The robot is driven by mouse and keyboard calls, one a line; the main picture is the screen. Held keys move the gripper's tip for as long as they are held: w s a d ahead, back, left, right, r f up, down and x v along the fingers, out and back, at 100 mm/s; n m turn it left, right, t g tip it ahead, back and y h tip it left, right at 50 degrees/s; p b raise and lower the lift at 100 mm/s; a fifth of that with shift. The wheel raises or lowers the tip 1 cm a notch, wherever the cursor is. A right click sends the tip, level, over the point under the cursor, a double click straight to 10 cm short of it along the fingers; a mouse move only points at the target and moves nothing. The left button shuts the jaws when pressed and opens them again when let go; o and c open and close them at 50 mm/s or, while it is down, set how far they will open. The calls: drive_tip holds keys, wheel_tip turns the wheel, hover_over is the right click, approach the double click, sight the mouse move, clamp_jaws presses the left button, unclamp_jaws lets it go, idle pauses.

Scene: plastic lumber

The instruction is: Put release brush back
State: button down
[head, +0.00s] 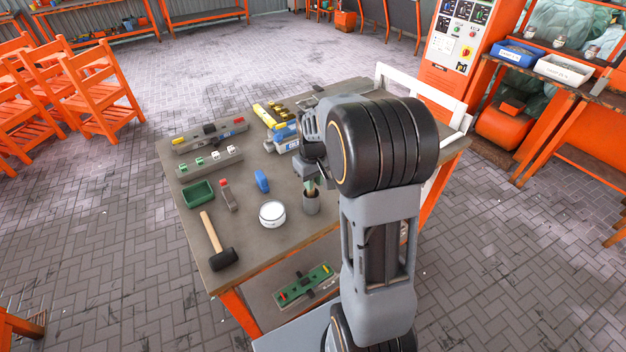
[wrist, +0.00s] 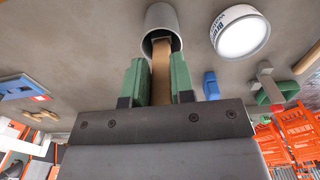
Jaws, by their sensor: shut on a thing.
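The release brush shows as a flat tan strip (wrist: 161,78) between the two green finger pads in the wrist view. My gripper (wrist: 161,82) is shut on it. The far end of the brush is inside the mouth of a grey cup (wrist: 163,17), so its tip is hidden. In the head view the grey cup (head: 311,204) stands upright near the table's right front edge. My gripper (head: 312,182) is just above it, partly covered by my arm. I cannot tell whether the brush touches the cup's bottom.
A round white tin (head: 272,214) stands left of the cup, with a blue block (head: 262,181) behind it. A mallet (head: 218,244), a green tray (head: 198,194) and racks with small parts lie further left on the table (head: 245,240). A blue-grey item (head: 283,138) lies behind.

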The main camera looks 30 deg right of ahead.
drive_tip(key=shift+f, duration=0.15)
drive_tip(key=shift+f, duration=0.15)
drive_tip(key=c, duration=1)
unclamp_jaws()
wheel_tip(320, 180, up, 12)
drive_tip(key=s+a+t, duration=0.1)
drive_tip(key=s+a, duration=0.2)
drive_tip(key=s, duration=0.2)
drive_tip(key=s+a+f+t, duration=0.1)
drive_tip(key=s+a, duration=0.2)
drive_tip(key=s, duration=0.2)
drive_tip(key=s+a+m+t, duration=0.1)
drive_tip(key=s+a+t, duration=0.1)
drive_tip(key=s, duration=0.3)
drive_tip(key=shift+s+a+f, duration=0.1)
drive_tip(key=shift+a+f, duration=0.2)
drive_tip(key=shift+a, duration=0.45)
